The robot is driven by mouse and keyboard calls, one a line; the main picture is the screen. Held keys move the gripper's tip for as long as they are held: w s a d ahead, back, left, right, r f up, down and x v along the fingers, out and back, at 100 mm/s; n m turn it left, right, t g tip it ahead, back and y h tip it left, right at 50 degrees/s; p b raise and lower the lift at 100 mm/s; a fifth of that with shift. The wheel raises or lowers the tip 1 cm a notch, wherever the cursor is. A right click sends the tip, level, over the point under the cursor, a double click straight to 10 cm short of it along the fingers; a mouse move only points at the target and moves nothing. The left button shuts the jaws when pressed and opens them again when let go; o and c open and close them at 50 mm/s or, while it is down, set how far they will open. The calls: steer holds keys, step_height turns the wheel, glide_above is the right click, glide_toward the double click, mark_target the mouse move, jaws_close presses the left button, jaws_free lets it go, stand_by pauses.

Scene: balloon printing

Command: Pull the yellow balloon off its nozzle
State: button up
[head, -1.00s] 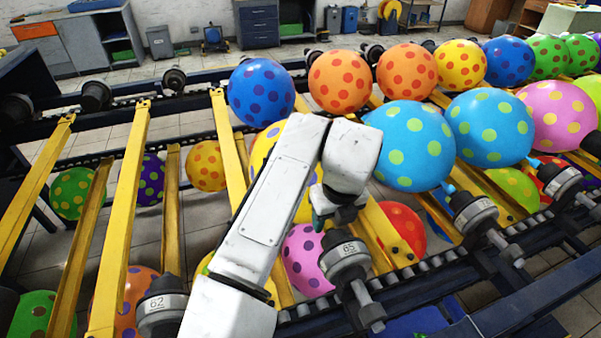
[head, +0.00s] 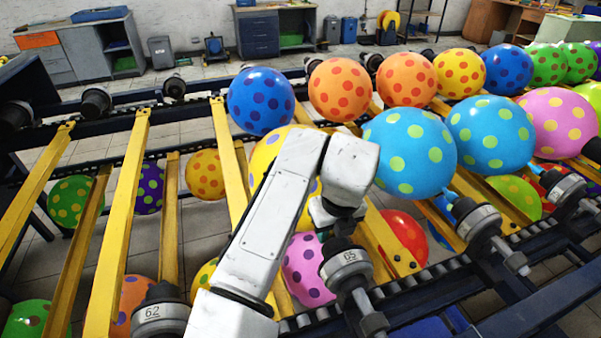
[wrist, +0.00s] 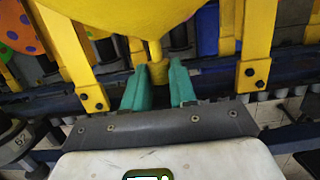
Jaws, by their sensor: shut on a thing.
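The yellow balloon (head: 262,152) is behind my arm in the head view, with only its left part and a strip to the right of the arm showing. In the wrist view its yellow underside (wrist: 115,28) fills the top, and its narrow neck (wrist: 155,76) hangs down between the teal fingers. My gripper (wrist: 158,88) is shut on this neck. A grey nozzle holder marked 65 (head: 346,262) stands right below my wrist. I cannot see whether the neck still touches a nozzle.
Yellow rails (head: 122,220) flank the grip on both sides. A light blue balloon (head: 410,150) is close to the right of my arm, and a blue one (head: 261,100) is behind it. A pink balloon (head: 307,268) is below. A dark conveyor chain (head: 420,282) runs in front.

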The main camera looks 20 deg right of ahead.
steer(key=shift+w, duration=0.25)
stand_by(0.4)
steer(key=shift+w, duration=0.45)
step_height(320, 180, up, 17)
steer(key=p, duration=1.2)
